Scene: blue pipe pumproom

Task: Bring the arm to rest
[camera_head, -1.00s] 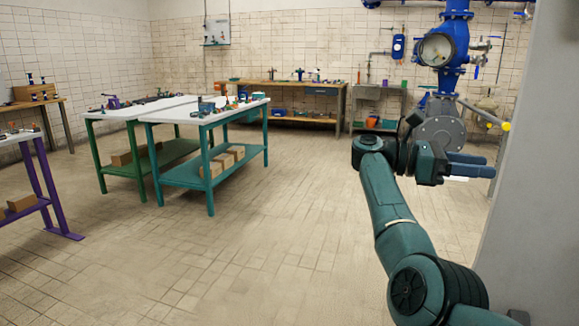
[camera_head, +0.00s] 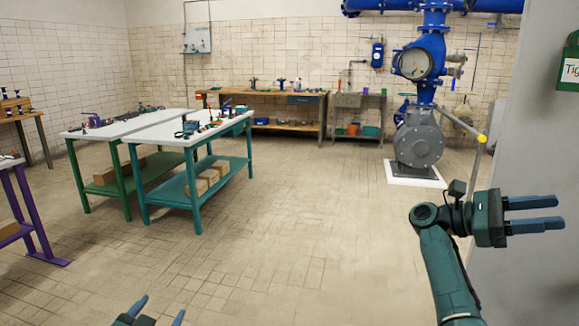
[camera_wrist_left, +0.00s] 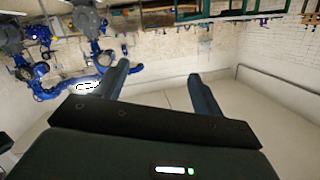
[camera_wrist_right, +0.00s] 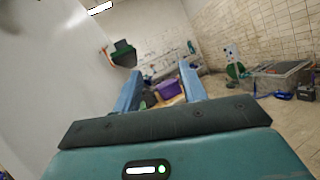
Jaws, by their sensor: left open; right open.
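My right arm comes up at the right of the head view. Its gripper (camera_head: 536,214) points right, with its two blue fingers apart and nothing between them. The fingers also show apart and empty in the right wrist view (camera_wrist_right: 160,88).
A grey wall (camera_head: 528,140) stands close beside my right gripper. Teal (camera_head: 190,185) and green (camera_head: 105,178) workbenches stand at left. A wooden bench (camera_head: 280,97) lines the back wall. The middle floor is clear.

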